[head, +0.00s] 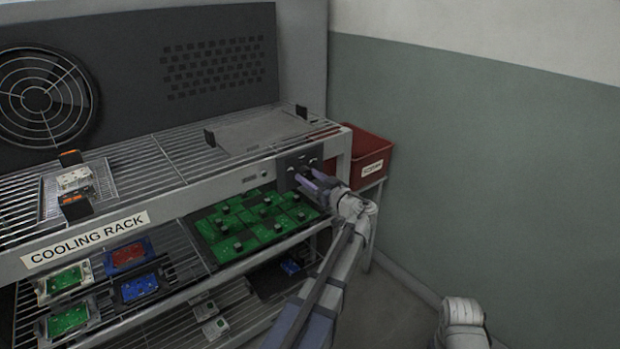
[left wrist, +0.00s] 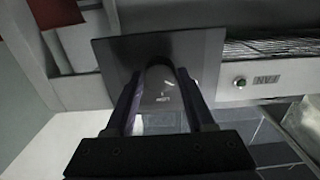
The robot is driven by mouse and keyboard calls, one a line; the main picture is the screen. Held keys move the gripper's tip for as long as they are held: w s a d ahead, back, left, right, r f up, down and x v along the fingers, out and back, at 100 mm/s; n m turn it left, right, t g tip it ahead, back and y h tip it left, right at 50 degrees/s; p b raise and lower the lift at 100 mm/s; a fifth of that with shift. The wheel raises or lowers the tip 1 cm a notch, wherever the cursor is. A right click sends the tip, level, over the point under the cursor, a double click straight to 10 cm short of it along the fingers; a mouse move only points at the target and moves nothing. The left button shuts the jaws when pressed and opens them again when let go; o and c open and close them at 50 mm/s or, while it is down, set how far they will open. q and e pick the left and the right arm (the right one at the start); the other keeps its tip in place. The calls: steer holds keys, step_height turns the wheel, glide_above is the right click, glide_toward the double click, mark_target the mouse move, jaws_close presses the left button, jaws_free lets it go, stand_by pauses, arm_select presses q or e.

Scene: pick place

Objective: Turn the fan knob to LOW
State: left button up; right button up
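The dark control panel (head: 300,162) is at the right front end of the rack's top shelf. It fills the upper middle of the left wrist view (left wrist: 205,48). My left gripper (head: 306,177) is at this panel and covers much of it in the head view. In the left wrist view, its two fingers stand apart on either side of a grey rounded knob-like part (left wrist: 161,88) with small white marks. I cannot tell whether the fingers press on it. My right gripper is out of view.
The cooling rack (head: 85,240) holds several circuit boards on its wire shelves. A large fan (head: 38,98) is in the back panel. A red bin (head: 368,155) stands just right of the panel. A wall bounds the right.

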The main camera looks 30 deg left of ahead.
arm_select(q)
jaws_close()
steer(key=shift+m, duration=0.4)
steer(key=m, duration=0.5)
steer(key=shift+m, duration=0.4)
steer(key=m, duration=0.5)
steer(key=shift+m, duration=0.3)
steer(key=shift+o, duration=2.3)
jaws_free()
